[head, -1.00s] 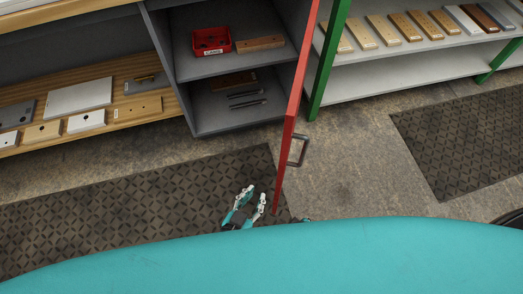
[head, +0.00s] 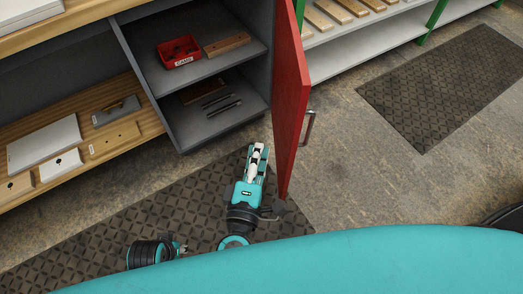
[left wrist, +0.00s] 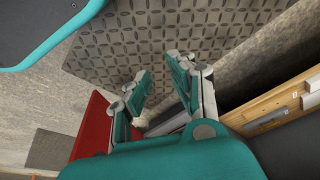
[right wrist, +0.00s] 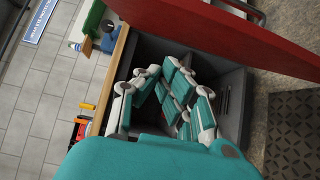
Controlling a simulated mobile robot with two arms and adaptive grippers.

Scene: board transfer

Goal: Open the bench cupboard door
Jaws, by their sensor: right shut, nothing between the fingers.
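The red cupboard door (head: 291,90) stands swung out from the grey cupboard (head: 185,130), whose inside shows. Its dark handle (head: 309,128) is on the face turned to the right. My right gripper (head: 259,150) is shut and empty, on the inner side of the door, in front of the opening and apart from the handle. In the right wrist view its fingers (right wrist: 160,72) point at the cupboard inside, with the red door (right wrist: 220,35) across the top. In the left wrist view my left gripper (left wrist: 160,90) has its fingers apart and nothing between them; a red panel (left wrist: 92,125) lies left of it.
A red bin (head: 180,52) and a wooden block (head: 227,44) sit on the upper cupboard shelf. A wooden shelf (head: 75,175) with plates is left. A green-framed rack (head: 370,40) is behind the door.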

